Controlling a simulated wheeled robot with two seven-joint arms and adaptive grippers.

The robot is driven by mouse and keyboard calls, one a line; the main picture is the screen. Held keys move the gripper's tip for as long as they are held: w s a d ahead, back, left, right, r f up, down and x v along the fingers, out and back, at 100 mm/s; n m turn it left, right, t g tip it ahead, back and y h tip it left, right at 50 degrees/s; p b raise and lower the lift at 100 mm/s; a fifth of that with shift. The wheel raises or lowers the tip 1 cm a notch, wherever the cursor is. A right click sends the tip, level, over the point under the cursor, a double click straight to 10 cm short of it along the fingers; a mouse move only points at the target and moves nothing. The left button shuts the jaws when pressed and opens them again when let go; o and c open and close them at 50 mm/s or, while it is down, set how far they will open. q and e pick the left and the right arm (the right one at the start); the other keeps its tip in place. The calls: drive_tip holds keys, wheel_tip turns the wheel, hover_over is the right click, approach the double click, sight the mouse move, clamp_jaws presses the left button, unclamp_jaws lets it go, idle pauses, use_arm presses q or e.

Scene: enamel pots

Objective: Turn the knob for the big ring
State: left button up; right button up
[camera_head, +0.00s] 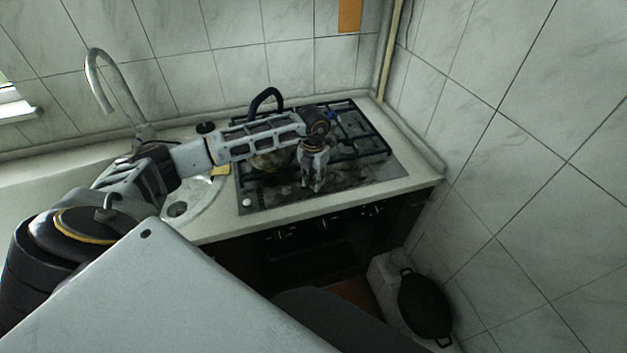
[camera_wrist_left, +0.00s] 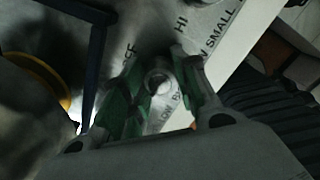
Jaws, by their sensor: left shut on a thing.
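My left gripper (camera_head: 313,188) points down at the front edge of the hob (camera_head: 362,183), in the head view. In the left wrist view its green fingertips (camera_wrist_left: 158,88) are closed around a small pale round knob (camera_wrist_left: 159,81). Printed marks around the knob include "OFF", "HI" and, partly covered, "LOW". The word "SMALL" is printed to the upper right. The gripper hides this knob in the head view. A second white knob (camera_head: 247,202) sits at the hob's front left corner. My right gripper is not in view.
A pot (camera_head: 266,162) with a tall black handle (camera_head: 265,97) stands on the hob, partly behind my left arm. Black pan supports (camera_head: 370,140) cover the hob. A sink tap (camera_head: 102,82) rises at the left. A black pan (camera_head: 425,305) lies low at the right, near the tiled wall.

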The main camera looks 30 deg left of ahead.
use_arm(q)
drive_tip(key=shift+n, duration=0.4)
drive_tip(key=o, duration=1)
drive_tip(key=shift+o, duration=0.2)
drive_tip(key=shift+r, duration=0.2)
wheel_tip(320, 180, up, 12)
drive_tip(key=shift+f, duration=0.2)
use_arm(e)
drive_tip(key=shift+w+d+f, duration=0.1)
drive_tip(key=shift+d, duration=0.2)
